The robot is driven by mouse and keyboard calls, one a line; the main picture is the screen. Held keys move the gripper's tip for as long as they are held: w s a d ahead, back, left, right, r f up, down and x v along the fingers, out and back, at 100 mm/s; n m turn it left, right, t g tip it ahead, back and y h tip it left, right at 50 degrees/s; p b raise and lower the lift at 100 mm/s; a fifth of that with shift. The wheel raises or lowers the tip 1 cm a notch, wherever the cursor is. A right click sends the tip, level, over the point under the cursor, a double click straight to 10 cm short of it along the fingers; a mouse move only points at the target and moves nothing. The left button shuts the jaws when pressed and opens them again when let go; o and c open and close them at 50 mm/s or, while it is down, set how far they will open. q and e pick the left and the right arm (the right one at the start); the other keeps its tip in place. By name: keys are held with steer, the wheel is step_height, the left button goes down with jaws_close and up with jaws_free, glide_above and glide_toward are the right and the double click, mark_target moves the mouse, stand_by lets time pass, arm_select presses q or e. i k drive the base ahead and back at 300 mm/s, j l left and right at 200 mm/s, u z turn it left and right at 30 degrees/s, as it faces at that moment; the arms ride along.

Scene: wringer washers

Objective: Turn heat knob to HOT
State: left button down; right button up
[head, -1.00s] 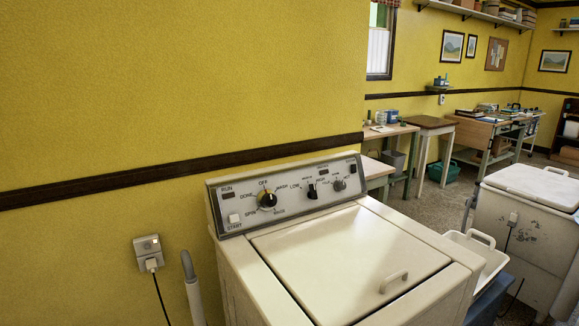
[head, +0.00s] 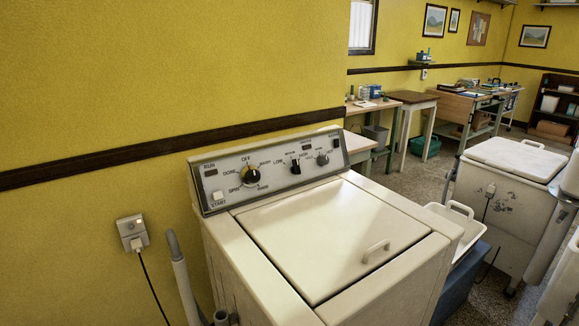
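The white washer's control panel (head: 270,168) stands at the back of its lid, in the middle of the head view. The heat knob (head: 322,160) is the small grey knob at the panel's right, with small lettering around it that seems to read HOT on its right side. Its pointer is too small to read. A dark knob (head: 295,166) marked LOW on its left sits beside it. A larger dial (head: 250,175) with OFF and SPIN labels is at the left. Neither of my grippers is in view, and nothing touches the panel.
The washer's lid (head: 345,235) is closed. A grey hose (head: 181,275) and a wall outlet (head: 132,233) are at its left. A white basket (head: 462,225) and another white washer (head: 505,200) stand at its right. Pale shapes cut by the right edge are unclear.

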mark_target(321, 160)
steer(key=i+l+u, duration=0.15)
steer(key=l, duration=0.3)
steer(key=i+l+u, duration=0.1)
steer(key=l, duration=0.4)
steer(key=i+l+u, duration=0.15)
steer(key=l, duration=0.3)
steer(key=i+l+u, duration=0.15)
steer(key=l, duration=0.35)
